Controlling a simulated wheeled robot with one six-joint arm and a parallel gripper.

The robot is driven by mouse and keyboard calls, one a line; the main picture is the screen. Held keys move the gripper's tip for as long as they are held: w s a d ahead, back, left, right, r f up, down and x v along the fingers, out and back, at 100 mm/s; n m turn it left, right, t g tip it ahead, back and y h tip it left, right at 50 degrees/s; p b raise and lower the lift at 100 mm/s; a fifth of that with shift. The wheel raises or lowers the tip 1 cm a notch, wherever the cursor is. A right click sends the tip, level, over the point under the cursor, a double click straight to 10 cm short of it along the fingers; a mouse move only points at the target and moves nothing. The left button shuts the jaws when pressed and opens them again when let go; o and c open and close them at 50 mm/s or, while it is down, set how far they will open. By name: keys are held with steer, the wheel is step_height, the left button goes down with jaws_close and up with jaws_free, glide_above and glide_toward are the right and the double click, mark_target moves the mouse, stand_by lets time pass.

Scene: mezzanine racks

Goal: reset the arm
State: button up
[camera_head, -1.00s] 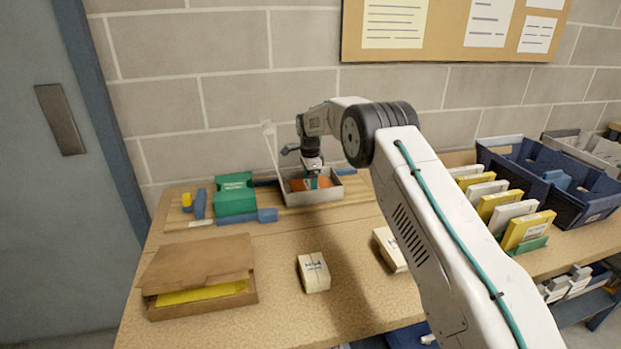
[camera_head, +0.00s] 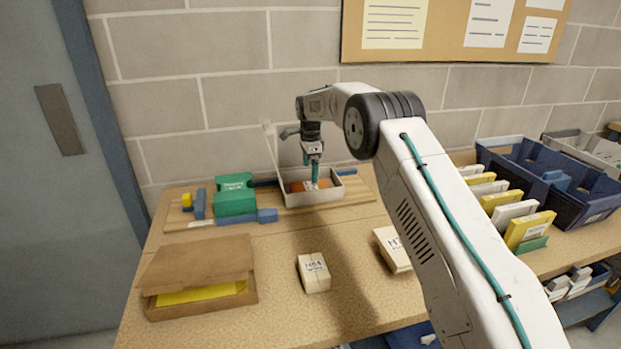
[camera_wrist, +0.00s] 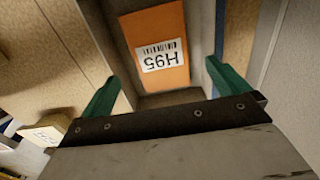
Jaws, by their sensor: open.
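My gripper (camera_head: 314,174) hangs pointing down over an open grey-white box (camera_head: 330,196) at the back of the table. Its green fingers are spread, and it also shows in the wrist view (camera_wrist: 165,95). An orange item (camera_head: 298,187) with a white label lies inside the box. In the wrist view the orange item (camera_wrist: 155,25) carries the label "H95", upside down, and sits beyond the fingertips with nothing held between them. My white arm reaches in from the lower right.
A green box (camera_head: 235,197) and blue blocks stand left of the grey box. A cardboard box (camera_head: 200,270) and small cartons (camera_head: 313,273) lie in front. Yellow and white cases (camera_head: 528,231) and dark blue bins (camera_head: 585,205) stand right. A brick wall is close behind.

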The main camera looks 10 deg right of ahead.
steer(key=shift+r, duration=0.9)
steer(key=s+f+n+g, duration=0.1)
steer(key=s+f+n, duration=0.2)
steer(key=n, duration=0.1)
steer(key=shift+f, duration=0.1)
steer(key=shift+s+d+n, duration=0.1)
steer(key=shift+s+n, duration=0.6)
steer(key=shift+s, duration=0.45)
steer(key=s+d+r+n+g, duration=0.1)
steer(key=s+r+n, duration=0.55)
steer(key=s, duration=0.85)
steer(key=s+d+r+n, duration=0.1)
steer(key=s+r+n, duration=0.2)
steer(key=s+r, duration=0.95)
steer(key=s+d+n+t, duration=0.1)
steer(key=s+n+t, duration=0.2)
steer(key=s, duration=2.6)
steer(key=shift+s+r, duration=0.25)
steer(key=shift+r, duration=0.1)
